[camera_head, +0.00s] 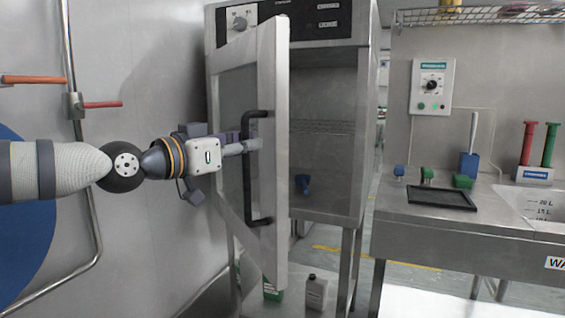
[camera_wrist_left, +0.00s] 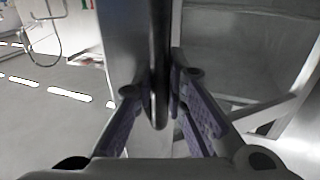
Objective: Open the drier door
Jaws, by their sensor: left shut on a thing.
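The drier is a steel cabinet with a dark control panel (camera_head: 318,22). Its door (camera_head: 270,190) stands partly open, swung out toward the left, so the chamber (camera_head: 325,130) shows on the right. A black bar handle (camera_head: 250,205) runs up the door's outer face. My left gripper (camera_head: 250,144) reaches in from the left and is shut on the handle's upper part. In the left wrist view the handle (camera_wrist_left: 160,60) stands between the two fingers of my left gripper (camera_wrist_left: 160,110). My right gripper is not in view.
A steel bench (camera_head: 450,218) with a black tray (camera_head: 441,198) stands to the right. Floor shows between drier and bench.

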